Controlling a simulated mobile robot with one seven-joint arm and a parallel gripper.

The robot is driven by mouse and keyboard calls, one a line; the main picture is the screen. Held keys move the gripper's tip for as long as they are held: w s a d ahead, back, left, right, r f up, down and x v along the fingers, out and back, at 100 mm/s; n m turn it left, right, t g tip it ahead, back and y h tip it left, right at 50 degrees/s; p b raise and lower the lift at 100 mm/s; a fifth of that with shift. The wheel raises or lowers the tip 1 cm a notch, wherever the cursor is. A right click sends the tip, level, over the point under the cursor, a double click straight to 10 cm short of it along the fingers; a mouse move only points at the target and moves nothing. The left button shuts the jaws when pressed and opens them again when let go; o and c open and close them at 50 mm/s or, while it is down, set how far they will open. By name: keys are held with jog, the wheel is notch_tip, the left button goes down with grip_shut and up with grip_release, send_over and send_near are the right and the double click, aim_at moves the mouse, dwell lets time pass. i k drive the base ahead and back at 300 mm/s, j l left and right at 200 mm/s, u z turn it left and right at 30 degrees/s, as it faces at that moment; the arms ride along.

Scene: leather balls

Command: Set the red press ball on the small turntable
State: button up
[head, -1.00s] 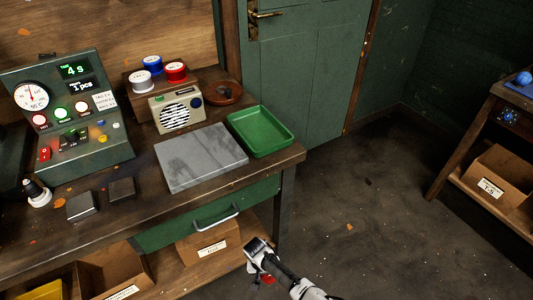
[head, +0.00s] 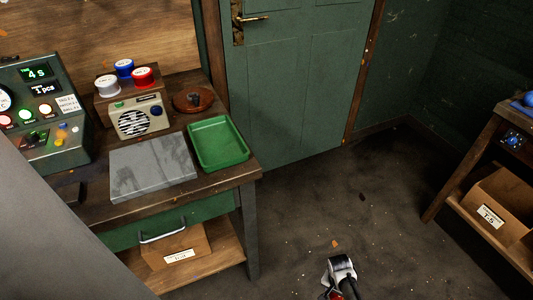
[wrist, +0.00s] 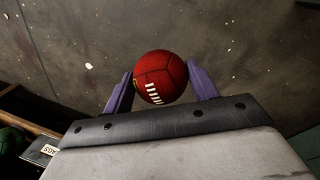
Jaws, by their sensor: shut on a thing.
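The red press ball (wrist: 160,78), a red leather ball with white lacing, is held between the two purple fingers of my gripper (wrist: 160,84) in the wrist view. Both fingers touch its sides, over the floor. In the head view my gripper (head: 337,282) is at the bottom edge, right of the workbench, with a bit of the red ball (head: 333,295) showing below it. I cannot clearly make out a small turntable; a round brown dish-like thing (head: 181,104) with a dark piece on it stands at the back of the bench.
The workbench (head: 225,178) holds a grey slab (head: 150,168), green tray (head: 217,143), radio (head: 140,117), spools and a control panel. A large grey shape hides its lower left. A second table (head: 470,160) with a box (head: 495,207) stands right. The floor between is clear.

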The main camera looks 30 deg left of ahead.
aim_at(192, 95)
jog(key=i+l+z, duration=0.15)
jog(key=i+z, duration=0.25)
jog(key=i+l+z, duration=0.1)
jog(key=i+z, duration=0.3)
jog(key=i+u, duration=0.25)
jog(key=i+l+u, duration=0.25)
jog(key=i, duration=0.25)
jog(key=i+u, duration=0.2)
jog(key=u, duration=0.3)
jog(key=i+l+u, duration=0.15)
jog(key=u, duration=0.35)
jog(key=i+u, duration=0.15)
jog(key=u, duration=0.25)
jog(key=i+l+u, duration=0.1)
jog(key=u, duration=0.3)
jog(key=i+l+u, duration=0.1)
jog(key=u, duration=0.3)
jog(key=i+l+u, duration=0.1)
jog(key=u, duration=0.3)
jog(key=i+l+u, duration=0.1)
jog(key=l+u, duration=0.15)
jog(key=u, duration=0.15)
